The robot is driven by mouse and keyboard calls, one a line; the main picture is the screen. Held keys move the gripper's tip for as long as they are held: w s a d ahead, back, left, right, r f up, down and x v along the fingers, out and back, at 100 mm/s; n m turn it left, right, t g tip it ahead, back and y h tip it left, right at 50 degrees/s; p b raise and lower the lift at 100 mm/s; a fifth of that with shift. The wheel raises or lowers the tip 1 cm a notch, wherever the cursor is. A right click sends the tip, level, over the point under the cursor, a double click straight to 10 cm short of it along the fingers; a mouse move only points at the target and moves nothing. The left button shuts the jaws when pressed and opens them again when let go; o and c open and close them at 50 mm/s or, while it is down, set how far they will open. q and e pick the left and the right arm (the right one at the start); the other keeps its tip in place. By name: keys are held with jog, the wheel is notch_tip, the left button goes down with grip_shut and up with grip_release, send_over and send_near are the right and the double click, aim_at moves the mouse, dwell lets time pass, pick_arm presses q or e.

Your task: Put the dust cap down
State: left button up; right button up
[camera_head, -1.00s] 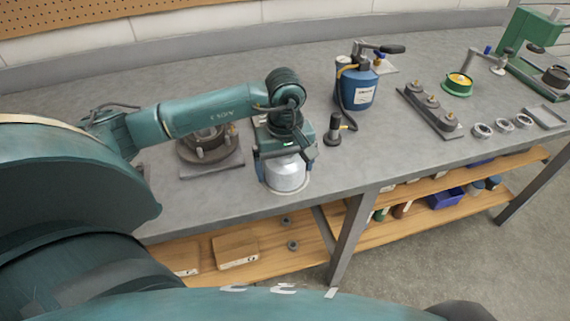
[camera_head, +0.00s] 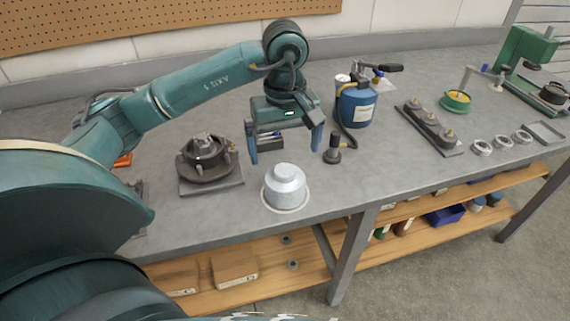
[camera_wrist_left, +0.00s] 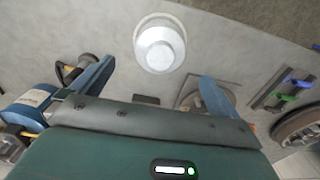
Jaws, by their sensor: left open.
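The dust cap (camera_head: 285,186) is a silvery, stepped metal cup. It stands upright on a pale round ring mark near the front edge of the grey bench (camera_head: 345,190). In the left wrist view the dust cap (camera_wrist_left: 160,49) sits beyond my fingers, with the pale ring around it. My left gripper (camera_head: 285,155) is open and empty. Its two blue fingers are spread above and behind the cap, clear of it. My right gripper does not show.
A hub on a square plate (camera_head: 208,160) stands left of the cap. A small dark fitting (camera_head: 333,152) and a blue pump canister (camera_head: 356,106) stand to the right. A rail with several studs (camera_head: 430,128) and loose rings lie further right.

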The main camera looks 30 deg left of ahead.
pick_arm(q)
jog(key=shift+r, duration=0.75)
jog(key=s+d+f+g+h, duration=0.1)
jog(key=s+d+f+h, duration=0.1)
jog(key=d, duration=0.3)
jog(key=s+d+f+g+h, duration=0.1)
jog(key=s+d+f+h, duration=0.15)
jog(key=d, duration=0.25)
jog(key=s+d+r+n+t+h, duration=0.15)
jog(key=d+r+n+h, duration=0.25)
jog(key=d+n+h, duration=0.4)
jog(key=s+d+r+n+t+h, duration=0.1)
jog(key=s+d+r+n+h, duration=0.2)
jog(key=d+n+h, duration=0.45)
jog(key=w+a+f+n+t+y, duration=0.35)
jog(key=n+t, duration=0.45)
jog(key=n, duration=0.6)
jog(key=w+a+f+n+t+y, duration=0.2)
jog(key=a+f+n+t+y, duration=0.25)
jog(key=n+t, duration=0.75)
jog(key=s+a+f+n+g+y, duration=0.2)
jog(key=s+f+n+g+y, duration=0.1)
jog(key=f+n, duration=0.5)
jog(key=s+a+f+n+g+y, duration=0.1)
jog(key=s+f+n+g+y, duration=0.3)
jog(key=f+n, duration=0.5)
jog(key=shift+s+a+g+y, duration=0.35)
jog(key=shift+s+g, duration=0.55)
jog(key=shift+g, duration=0.15)
jog(key=shift+n, duration=0.25)
